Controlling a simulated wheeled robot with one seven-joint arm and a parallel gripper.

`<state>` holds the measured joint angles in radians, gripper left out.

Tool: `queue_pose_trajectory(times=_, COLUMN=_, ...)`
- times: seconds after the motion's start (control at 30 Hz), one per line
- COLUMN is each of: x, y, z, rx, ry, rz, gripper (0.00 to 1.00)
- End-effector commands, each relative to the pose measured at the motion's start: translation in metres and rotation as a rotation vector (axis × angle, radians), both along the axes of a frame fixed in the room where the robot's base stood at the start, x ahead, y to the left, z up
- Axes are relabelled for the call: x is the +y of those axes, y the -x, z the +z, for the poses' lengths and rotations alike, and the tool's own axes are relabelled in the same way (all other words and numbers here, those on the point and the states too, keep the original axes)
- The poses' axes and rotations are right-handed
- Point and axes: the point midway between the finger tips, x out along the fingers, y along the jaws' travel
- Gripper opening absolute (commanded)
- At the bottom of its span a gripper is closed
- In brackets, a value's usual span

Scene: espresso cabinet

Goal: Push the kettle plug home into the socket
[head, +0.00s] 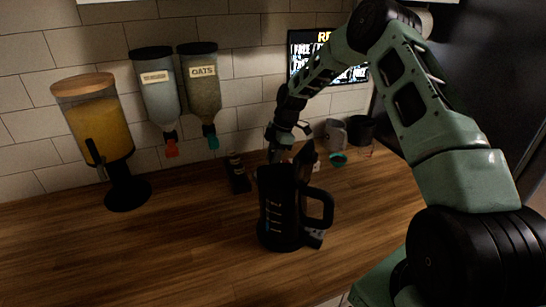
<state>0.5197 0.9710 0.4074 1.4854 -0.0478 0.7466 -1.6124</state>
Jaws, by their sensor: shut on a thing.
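The black kettle (283,215) stands upright on the wooden counter in the middle of the head view, its handle to the right. My gripper (273,154) is behind and above the kettle, near the tiled wall, pointing down. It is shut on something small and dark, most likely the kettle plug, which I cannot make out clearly. The kettle hides the area just below the fingers. I cannot pick out the socket, nor tell whether the plug touches it.
A small dark upright object (237,172) stands left of my gripper. A juice dispenser (97,125) and two wall dispensers (158,90) (203,90) are further left. A grey cup (335,132) and a dark cup (360,130) are at the back right. The front-left counter is clear.

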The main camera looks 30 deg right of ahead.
Motion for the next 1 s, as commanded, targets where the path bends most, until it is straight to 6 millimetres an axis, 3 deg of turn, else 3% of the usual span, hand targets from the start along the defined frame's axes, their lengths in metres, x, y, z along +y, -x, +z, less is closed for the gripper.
queue_pose_trajectory(times=0.37, x=0.0, y=0.002, z=-0.013, rx=0.005, ry=0.0, rz=0.001, gripper=0.02)
queue_pose_trajectory(times=0.4, x=0.0, y=0.002, z=-0.013, rx=0.005, ry=0.0, rz=0.001, gripper=0.34)
queue_pose_trajectory(times=0.5, x=0.0, y=0.002, z=-0.012, rx=0.005, ry=0.0, rz=0.001, gripper=0.56)
queue_pose_trajectory(times=0.83, x=-0.001, y=0.001, z=-0.009, rx=0.002, ry=0.001, rz=0.0, gripper=0.56)
queue_pose_trajectory(times=1.0, x=-0.008, y=0.002, z=0.011, rx=0.0, ry=0.001, rz=-0.002, gripper=0.56)
